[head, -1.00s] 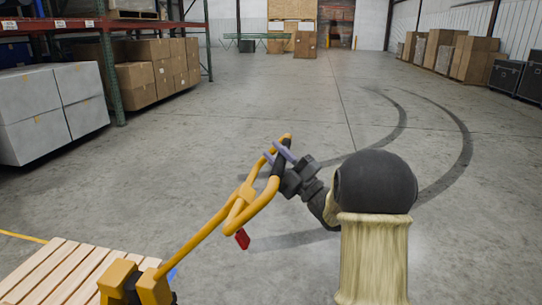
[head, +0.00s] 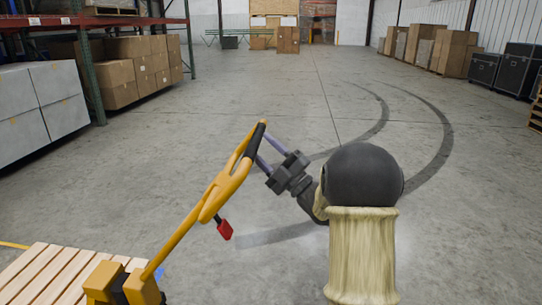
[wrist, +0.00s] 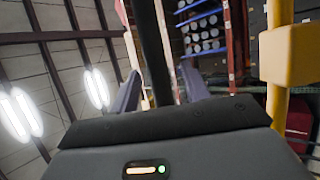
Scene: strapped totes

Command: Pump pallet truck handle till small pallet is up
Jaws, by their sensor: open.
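The yellow pallet truck handle (head: 208,205) rises from the truck's pump base at lower left and leans up to the right, ending in a loop with a black grip (head: 257,139). A red lever (head: 224,230) hangs below the loop. My gripper (head: 262,149) is open at the black grip, its two purple fingers reaching it from the right. In the wrist view the dark grip bar (wrist: 155,55) passes between the spread fingers of my gripper (wrist: 158,85). The small wooden pallet (head: 50,275) is partly in view at lower left; its forks and underside are hidden.
White boxes (head: 40,105) and brown cartons (head: 140,70) stand at the rack on the left. Cartons (head: 440,50) and black cases (head: 502,68) line the right wall. The concrete floor ahead is clear, with curved tyre marks.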

